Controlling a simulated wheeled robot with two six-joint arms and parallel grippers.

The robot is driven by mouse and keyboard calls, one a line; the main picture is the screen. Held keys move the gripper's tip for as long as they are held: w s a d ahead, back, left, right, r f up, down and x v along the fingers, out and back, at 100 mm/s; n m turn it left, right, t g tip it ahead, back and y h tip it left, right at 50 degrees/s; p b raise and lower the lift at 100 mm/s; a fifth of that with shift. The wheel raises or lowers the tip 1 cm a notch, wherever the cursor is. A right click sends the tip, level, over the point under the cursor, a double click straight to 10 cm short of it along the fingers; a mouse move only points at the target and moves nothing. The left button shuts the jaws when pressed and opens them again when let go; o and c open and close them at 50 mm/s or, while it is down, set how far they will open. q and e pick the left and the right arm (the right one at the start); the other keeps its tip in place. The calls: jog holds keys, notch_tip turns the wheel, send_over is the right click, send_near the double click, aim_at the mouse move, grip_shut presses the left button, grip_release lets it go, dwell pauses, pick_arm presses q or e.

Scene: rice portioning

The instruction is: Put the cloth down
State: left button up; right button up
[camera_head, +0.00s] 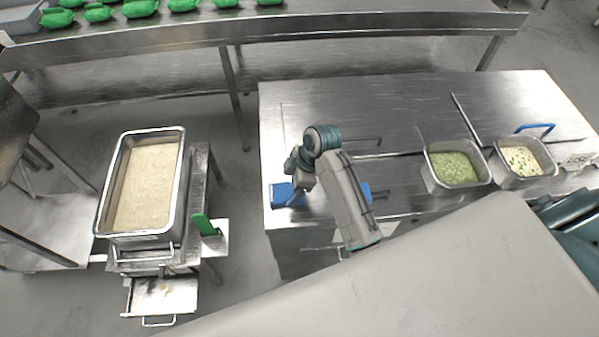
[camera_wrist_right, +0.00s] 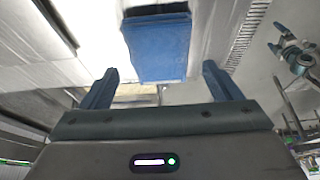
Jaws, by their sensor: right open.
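The blue cloth (camera_head: 287,195) is at the left front edge of the steel worktable (camera_head: 360,105). In the right wrist view the blue cloth (camera_wrist_right: 158,48) is a flat panel lying between and beyond my fingertips, and it appears to hang over an edge. My right gripper (camera_head: 300,188) is over the left end of the table, right beside the cloth. In the wrist view my right gripper (camera_wrist_right: 160,78) has its two blue fingers wide apart, with a gap between them and the cloth. My left gripper is not in view.
A green-filled pan (camera_head: 430,175) and a pan of speckled food (camera_head: 547,155) stand on the table's right part. A rice tray (camera_head: 182,160) sits on a stand at left, with a green handle (camera_head: 205,225) beside it. The table's back left is clear.

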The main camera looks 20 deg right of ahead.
jog(key=b+v, duration=0.1)
jog(key=v, duration=0.8)
jog(key=shift+f, duration=0.1)
